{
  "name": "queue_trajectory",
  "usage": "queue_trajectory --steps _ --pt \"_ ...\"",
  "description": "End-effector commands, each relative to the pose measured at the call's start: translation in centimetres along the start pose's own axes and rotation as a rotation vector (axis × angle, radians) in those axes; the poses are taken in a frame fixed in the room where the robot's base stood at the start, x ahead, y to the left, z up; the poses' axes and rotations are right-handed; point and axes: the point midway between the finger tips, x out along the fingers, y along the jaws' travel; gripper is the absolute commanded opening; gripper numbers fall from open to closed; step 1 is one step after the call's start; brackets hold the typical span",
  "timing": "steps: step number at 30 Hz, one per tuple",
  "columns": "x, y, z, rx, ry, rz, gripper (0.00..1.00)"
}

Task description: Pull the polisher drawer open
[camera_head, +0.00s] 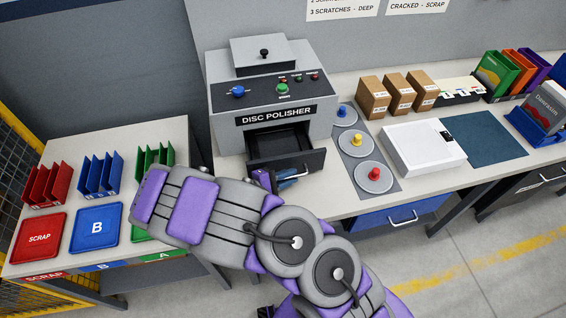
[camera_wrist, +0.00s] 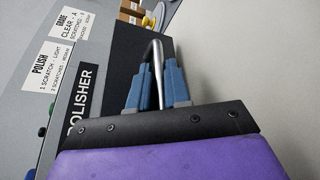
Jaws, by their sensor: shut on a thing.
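The grey disc polisher (camera_head: 225,128) stands on the counter, its black label reading DISC POLISHER. Its dark drawer (camera_head: 314,162) sticks out of the front below the label, and the inside shows from above. My gripper (camera_head: 288,178) is at the drawer's front, partly hidden behind my purple and grey arm. In the wrist view, the blue fingers of my gripper (camera_wrist: 157,78) are shut on the metal drawer handle (camera_wrist: 157,62), one finger on each side. The dark drawer front (camera_wrist: 120,58) lies just beyond the fingers. The drawer's contents, if any, cannot be made out.
Right of the polisher is a grey plate (camera_head: 359,153) with blue, yellow and red knobbed discs. Beyond it are brown boxes (camera_head: 400,94) and a white device (camera_head: 422,147). On the left table are a red SCRAP tray (camera_head: 39,236), a blue B tray (camera_head: 96,228) and coloured racks.

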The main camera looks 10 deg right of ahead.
Motion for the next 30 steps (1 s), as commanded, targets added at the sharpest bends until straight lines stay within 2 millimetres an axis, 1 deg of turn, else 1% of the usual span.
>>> queue_trajectory --steps 1,3,7,18,19,21,27,30 --pt "-0.3 -0.4 0.7 -0.003 0.0 0.004 0.0" --pt "-0.6 -0.9 1.2 -0.002 0.003 0.0 0.0" --pt "-0.8 -1.5 1.9 -0.002 0.002 -0.001 0.0" --pt "-0.9 -1.7 2.1 -0.002 0.001 -0.003 0.0" --pt "-0.9 -1.7 2.1 -0.002 0.001 -0.003 0.18" --pt "-0.9 -1.7 2.1 -0.002 0.001 -0.002 0.23" --pt "-1.0 -1.7 2.1 -0.001 0.001 -0.001 0.23" --pt "-1.4 -1.6 2.1 -0.001 0.003 -0.001 0.23"
